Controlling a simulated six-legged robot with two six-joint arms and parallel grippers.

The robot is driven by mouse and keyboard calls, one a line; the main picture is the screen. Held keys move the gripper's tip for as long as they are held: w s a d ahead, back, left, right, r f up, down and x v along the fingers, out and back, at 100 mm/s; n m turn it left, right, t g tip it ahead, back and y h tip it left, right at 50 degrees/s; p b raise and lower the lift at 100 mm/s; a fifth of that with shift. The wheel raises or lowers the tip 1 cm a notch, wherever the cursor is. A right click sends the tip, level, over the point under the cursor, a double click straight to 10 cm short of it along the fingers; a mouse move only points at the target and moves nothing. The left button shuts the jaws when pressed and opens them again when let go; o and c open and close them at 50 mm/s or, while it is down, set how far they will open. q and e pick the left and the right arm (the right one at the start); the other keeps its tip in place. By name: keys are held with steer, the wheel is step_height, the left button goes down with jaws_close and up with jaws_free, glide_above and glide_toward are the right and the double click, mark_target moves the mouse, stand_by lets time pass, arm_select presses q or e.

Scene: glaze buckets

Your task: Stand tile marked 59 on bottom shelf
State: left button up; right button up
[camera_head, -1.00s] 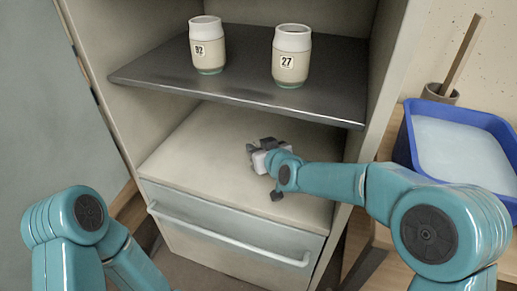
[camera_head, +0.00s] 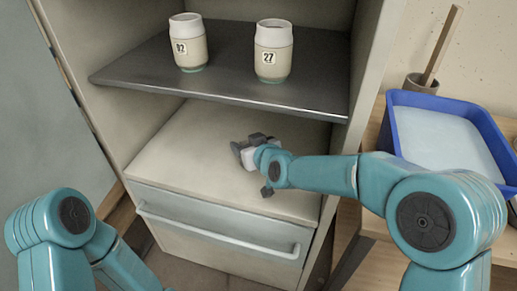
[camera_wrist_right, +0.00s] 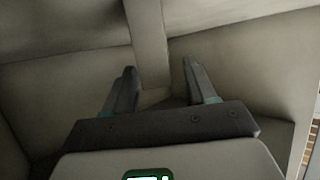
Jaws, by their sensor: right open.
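No tile marked 59 shows in either view. The bottom shelf (camera_head: 185,150) is a pale, bare surface in the cabinet, above a drawer. My right gripper (camera_head: 241,155) is over this surface, under the dark upper shelf; the head view does not settle whether it touches. In the right wrist view its two dark fingers (camera_wrist_right: 159,70) are apart with nothing between them, facing pale cabinet surfaces. My left arm shows at the lower left of the head view, but its gripper is out of frame.
The dark upper shelf (camera_head: 215,75) holds a jar marked 27 (camera_head: 272,55) and another jar (camera_head: 188,45) that seems marked 92. A blue tub (camera_head: 435,95) and a brown pot with a stick (camera_head: 422,82) stand right of the cabinet. The drawer handle (camera_head: 215,232) sticks out in front.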

steer(key=p+v, duration=0.1)
steer(key=v, duration=0.9)
steer(key=shift+s+d+p, duration=0.2)
steer(key=shift+s+p, duration=0.05)
steer(key=shift+p, duration=0.1)
